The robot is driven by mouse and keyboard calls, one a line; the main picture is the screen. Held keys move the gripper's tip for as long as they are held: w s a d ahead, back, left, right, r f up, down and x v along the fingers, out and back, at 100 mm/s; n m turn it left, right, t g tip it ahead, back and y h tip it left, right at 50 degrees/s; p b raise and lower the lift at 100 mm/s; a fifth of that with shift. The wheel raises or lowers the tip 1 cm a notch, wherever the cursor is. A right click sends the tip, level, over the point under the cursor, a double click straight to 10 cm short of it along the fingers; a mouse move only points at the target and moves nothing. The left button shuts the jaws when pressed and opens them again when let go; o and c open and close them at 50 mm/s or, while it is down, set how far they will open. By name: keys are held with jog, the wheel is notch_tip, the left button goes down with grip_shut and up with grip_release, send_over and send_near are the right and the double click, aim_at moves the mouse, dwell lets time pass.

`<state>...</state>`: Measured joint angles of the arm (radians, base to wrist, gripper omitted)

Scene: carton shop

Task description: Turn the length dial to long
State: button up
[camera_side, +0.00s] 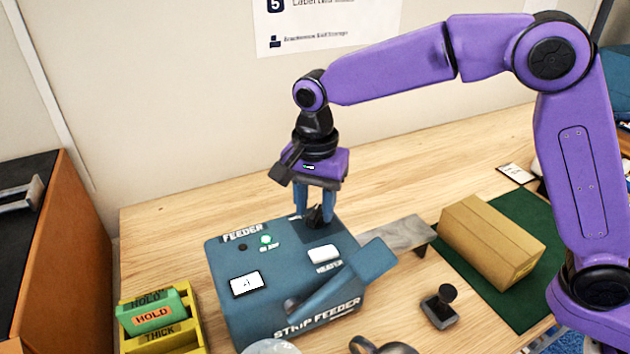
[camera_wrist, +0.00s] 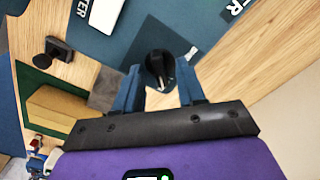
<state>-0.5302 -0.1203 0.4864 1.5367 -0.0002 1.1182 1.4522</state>
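The blue-grey strip feeder (camera_side: 280,276) stands on the wooden bench. A black dial knob (camera_side: 315,217) is at its back right corner; the knob also shows in the wrist view (camera_wrist: 159,66). Which setting it points to cannot be read. My gripper (camera_side: 314,215) points down over this corner with its blue fingers on either side of the knob.
A black stamp (camera_side: 440,306) stands in front. A yellow tray (camera_side: 185,335) with a HOLD block is left.

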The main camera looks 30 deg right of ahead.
aim_at(316, 210)
notch_tip(316, 210, up, 17)
jog(key=shift+r, duration=0.15)
dwell(0.5)
dwell(0.5)
